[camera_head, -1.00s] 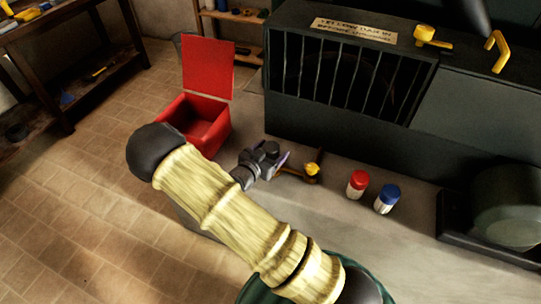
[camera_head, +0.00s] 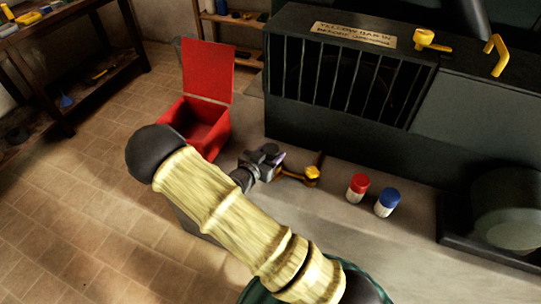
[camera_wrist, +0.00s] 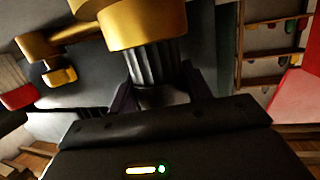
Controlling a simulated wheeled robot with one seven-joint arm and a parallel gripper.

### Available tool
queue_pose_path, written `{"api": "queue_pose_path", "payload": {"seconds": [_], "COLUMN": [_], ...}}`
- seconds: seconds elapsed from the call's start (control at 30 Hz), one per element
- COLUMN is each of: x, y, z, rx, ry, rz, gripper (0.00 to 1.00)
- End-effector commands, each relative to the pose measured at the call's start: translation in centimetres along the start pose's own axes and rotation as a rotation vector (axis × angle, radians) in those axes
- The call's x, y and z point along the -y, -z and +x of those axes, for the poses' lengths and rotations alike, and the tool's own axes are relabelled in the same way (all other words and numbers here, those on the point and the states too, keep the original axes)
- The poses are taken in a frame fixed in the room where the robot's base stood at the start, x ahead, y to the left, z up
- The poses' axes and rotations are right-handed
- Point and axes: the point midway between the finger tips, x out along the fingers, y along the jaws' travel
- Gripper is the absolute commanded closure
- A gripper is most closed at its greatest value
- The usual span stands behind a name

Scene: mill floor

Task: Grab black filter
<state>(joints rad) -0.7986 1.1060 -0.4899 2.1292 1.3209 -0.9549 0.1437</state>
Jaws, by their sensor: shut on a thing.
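My gripper (camera_head: 268,163) is low beside the dark machine in the head view. In the wrist view, my gripper (camera_wrist: 160,92) is shut on a black ribbed cylinder with a wide brass top, which I take for the black filter (camera_wrist: 154,64). Its lower end is hidden between the fingers. In the head view, the filter is mostly hidden by my gripper. A brass piece with a yellow-gold knob (camera_head: 312,174) shows just right of the fingers; I cannot tell whether it is joined to the held thing.
A red-capped jar (camera_head: 357,188) and a blue-capped jar (camera_head: 387,202) stand to the right. An open red bin (camera_head: 208,125) stands at the left behind my arm. The dark barred machine (camera_head: 350,125) blocks the back. A dark tray (camera_head: 455,236) is at the right.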

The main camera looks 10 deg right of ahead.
Motion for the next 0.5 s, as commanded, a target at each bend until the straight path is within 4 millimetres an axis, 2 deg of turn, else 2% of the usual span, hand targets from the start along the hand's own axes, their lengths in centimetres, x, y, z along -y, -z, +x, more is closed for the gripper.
{"api": "queue_pose_path", "payload": {"seconds": [0.5], "x": [0.0], "y": [8.2], "z": [-1.6], "rx": [-0.001], "ry": [0.000], "rz": [0.004], "gripper": [0.76]}}
